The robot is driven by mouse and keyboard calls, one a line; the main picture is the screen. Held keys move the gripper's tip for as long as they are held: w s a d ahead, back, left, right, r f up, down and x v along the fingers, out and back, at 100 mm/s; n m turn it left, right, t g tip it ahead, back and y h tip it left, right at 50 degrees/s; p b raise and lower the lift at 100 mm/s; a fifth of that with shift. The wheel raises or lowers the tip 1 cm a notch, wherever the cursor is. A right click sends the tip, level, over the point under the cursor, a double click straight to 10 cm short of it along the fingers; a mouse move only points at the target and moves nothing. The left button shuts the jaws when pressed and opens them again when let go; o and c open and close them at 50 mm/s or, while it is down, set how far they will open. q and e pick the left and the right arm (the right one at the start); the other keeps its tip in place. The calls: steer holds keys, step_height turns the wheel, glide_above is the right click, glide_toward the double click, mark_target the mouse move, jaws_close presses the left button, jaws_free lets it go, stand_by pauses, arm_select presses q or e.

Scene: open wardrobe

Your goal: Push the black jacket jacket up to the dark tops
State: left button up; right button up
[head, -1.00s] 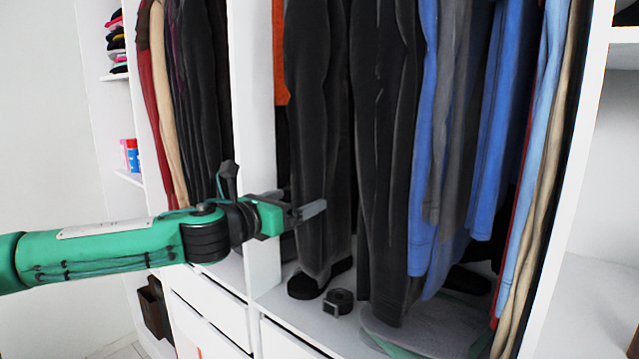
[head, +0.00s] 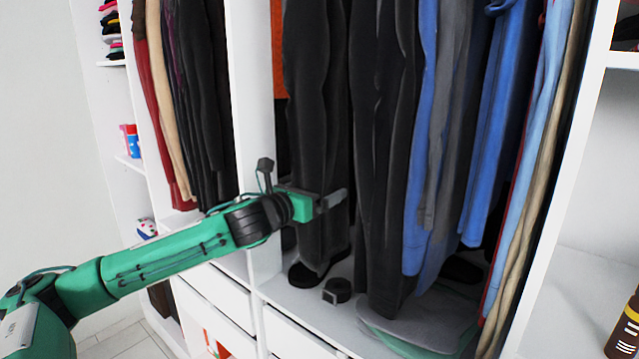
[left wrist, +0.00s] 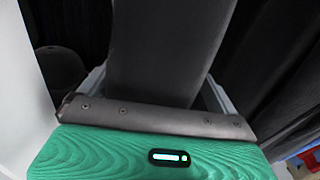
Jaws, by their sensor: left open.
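Long black garments hang in the middle compartment. One (head: 315,110) hangs next to the divider and another (head: 385,150) just right of it; which is the black jacket I cannot tell for sure. Dark tops (head: 200,100) hang in the left compartment, beyond the divider. My right gripper is not in view.
A white divider (head: 252,110) separates the compartments. Blue garments (head: 495,130) hang right of the black ones. Drawers (head: 215,295) lie below the left compartment.

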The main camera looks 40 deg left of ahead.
arm_select(q)
steer(key=shift+w+d, duration=0.1)
steer(key=shift+w, duration=0.45)
steer(key=shift+c, duration=0.2)
steer(key=c, duration=1.6)
steer(key=shift+s+d+p, duration=0.1)
steer(key=shift+d+p, duration=0.3)
steer(key=shift+d, duration=0.05)
steer(key=shift+d, duration=0.6)
steer(key=o, duration=1.6)
steer(key=shift+o, duration=0.2)
